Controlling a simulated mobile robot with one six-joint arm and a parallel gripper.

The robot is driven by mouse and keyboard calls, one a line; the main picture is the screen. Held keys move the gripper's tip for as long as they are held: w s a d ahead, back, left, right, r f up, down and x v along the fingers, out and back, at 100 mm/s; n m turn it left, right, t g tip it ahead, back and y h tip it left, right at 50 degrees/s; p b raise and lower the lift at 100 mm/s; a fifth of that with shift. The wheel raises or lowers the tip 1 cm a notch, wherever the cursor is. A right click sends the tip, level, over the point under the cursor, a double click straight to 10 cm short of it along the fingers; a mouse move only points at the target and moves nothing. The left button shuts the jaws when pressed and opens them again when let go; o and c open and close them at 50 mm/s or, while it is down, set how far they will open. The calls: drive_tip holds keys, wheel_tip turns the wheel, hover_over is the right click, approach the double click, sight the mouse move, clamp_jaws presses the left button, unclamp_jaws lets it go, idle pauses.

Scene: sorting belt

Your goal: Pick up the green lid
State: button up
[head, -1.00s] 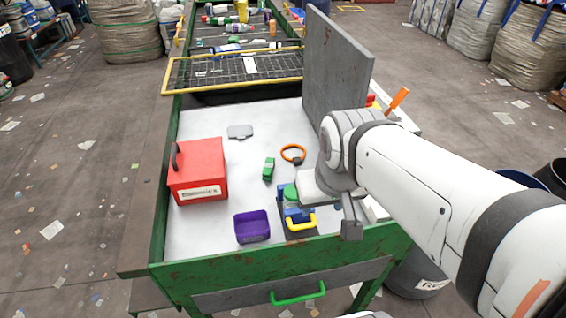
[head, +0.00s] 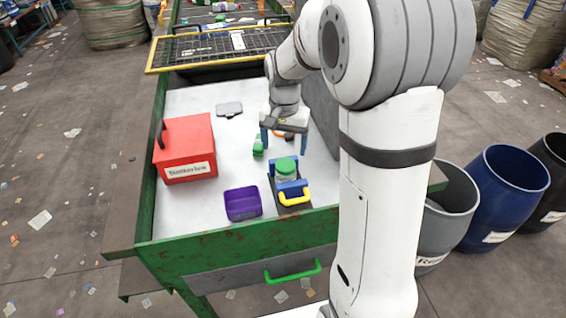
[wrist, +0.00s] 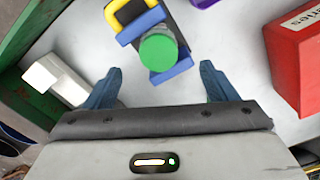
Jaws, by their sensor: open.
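The green lid (head: 286,164) is a round disc on top of a clear jar that stands in a blue-jawed holder (head: 291,187) with a yellow handle. In the wrist view the green lid (wrist: 158,52) is seen from above, beyond the fingertips and roughly midway between them. My gripper (head: 284,150) points down over the table, behind the jar in the head view. In the wrist view its two blue fingers (wrist: 160,78) are spread wide with nothing between them. The lid is apart from both fingers.
A red box (head: 186,150) labelled "Batteries" stands left, with a purple bin (head: 243,204) near the front edge. A small green object (head: 258,146) lies left of my gripper and a grey plate (head: 229,109) farther back. A white block (wrist: 55,78) shows in the wrist view.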

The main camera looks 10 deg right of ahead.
sight(286, 165)
drive_tip(key=f, duration=0.4)
drive_tip(key=f+p, duration=0.1)
drive_tip(key=f, duration=0.1)
drive_tip(key=shift+w+d+f, duration=0.15)
drive_tip(key=shift+d+f, duration=0.1)
drive_tip(key=shift+f, duration=0.1)
drive_tip(key=c, duration=1.1)
